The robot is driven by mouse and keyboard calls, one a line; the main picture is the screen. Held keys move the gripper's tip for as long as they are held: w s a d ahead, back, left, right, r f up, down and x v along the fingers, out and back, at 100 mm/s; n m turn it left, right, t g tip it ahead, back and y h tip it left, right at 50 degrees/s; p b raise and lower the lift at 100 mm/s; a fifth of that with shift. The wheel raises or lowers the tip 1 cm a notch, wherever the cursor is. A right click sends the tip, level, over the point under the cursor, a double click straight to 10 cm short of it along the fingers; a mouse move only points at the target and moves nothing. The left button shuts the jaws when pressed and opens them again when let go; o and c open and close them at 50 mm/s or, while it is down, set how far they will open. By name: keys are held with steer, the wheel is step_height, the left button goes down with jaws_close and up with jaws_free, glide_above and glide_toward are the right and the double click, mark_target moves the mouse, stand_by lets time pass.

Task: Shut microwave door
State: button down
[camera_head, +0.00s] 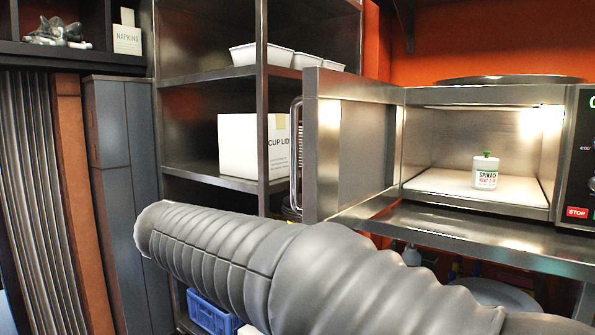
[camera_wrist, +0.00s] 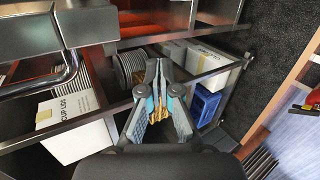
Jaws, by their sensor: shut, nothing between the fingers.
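The microwave (camera_head: 570,150) stands at the right in the head view with its door (camera_head: 318,150) wide open, swung out to the left. The door has a curved metal handle (camera_head: 295,150) on its outer side. A white jar (camera_head: 486,172) with a green top, labelled spinach, stands inside the lit cavity. In the wrist view, my gripper (camera_wrist: 158,68) is shut and empty, in front of the shelving. Part of the door (camera_wrist: 85,25) and its handle (camera_wrist: 68,75) show at upper left there, apart from the fingers. The gripper is hidden in the head view.
My grey arm crosses the head view below the door. A metal shelf rack (camera_head: 262,100) behind the door holds white trays (camera_head: 258,55) and a cup-lid box (camera_head: 238,145). A blue crate (camera_head: 208,312) sits low. A dark grey cabinet column (camera_head: 112,130) stands left.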

steer(key=a+r+m+t+h, duration=0.3)
steer(key=r+h, duration=0.4)
steer(key=r, duration=1)
steer(key=w+d+g, duration=0.1)
steer(key=w+d, duration=0.4)
steer(key=d, duration=0.3)
steer(key=shift+w+f+m, duration=0.15)
steer(key=shift+w+m, duration=0.1)
steer(key=shift+m, duration=0.05)
